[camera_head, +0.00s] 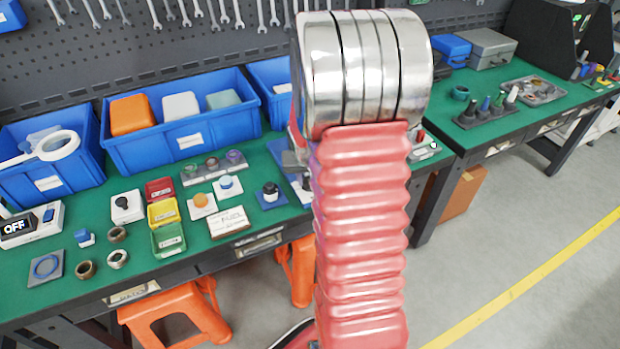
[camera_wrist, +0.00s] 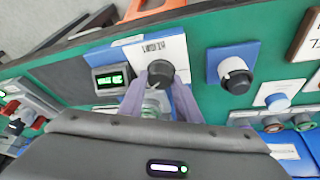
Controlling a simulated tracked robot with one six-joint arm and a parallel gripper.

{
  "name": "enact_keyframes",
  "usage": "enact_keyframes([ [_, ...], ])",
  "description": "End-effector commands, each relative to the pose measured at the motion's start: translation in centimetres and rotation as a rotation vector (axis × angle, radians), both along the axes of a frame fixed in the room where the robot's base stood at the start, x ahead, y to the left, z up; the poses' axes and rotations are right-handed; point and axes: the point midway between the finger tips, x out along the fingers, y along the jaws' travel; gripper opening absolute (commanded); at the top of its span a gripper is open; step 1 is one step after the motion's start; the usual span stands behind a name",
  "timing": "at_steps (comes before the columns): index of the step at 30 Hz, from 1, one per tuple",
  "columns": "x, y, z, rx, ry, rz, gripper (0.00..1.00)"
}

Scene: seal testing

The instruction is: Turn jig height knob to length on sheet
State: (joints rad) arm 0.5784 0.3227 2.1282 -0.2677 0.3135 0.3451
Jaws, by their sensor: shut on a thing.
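In the wrist view, the jig height knob (camera_wrist: 159,71) is a dark round knob on a white plate with an upside-down label that seems to read HEIGHT. My gripper (camera_wrist: 162,80) has its two purple fingers on either side of the knob and is shut on it. Beside the knob, a small display (camera_wrist: 110,79) shows green digits too small to read. In the head view, my arm hides the knob and most of the gripper. A framed card (camera_head: 230,222) with print, perhaps the sheet, lies on the green bench; its text is unreadable.
A black-and-white knob on a blue base (camera_wrist: 235,75) stands close beside the held knob. Blue bins (camera_head: 185,140) line the back of the green bench (camera_head: 100,190). Small trays, rings and switches lie at the left. Orange stools (camera_head: 175,312) stand below.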

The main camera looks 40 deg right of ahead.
Motion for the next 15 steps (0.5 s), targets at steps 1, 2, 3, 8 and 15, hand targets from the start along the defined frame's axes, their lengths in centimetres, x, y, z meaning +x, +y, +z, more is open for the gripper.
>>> enact_keyframes([
  [1, -0.02, -0.02, -0.02, -0.001, 0.002, -0.016, 0.08],
  [2, -0.02, -0.01, -0.03, 0.0, 0.003, -0.029, 0.08],
  [3, -0.01, -0.02, -0.02, -0.001, 0.002, -0.045, 0.08],
  [8, 0.07, 0.03, 0.0, -0.001, 0.001, -0.112, 0.08],
  [15, 0.1, 0.03, -0.02, -0.001, 0.002, -0.218, 0.08],
])
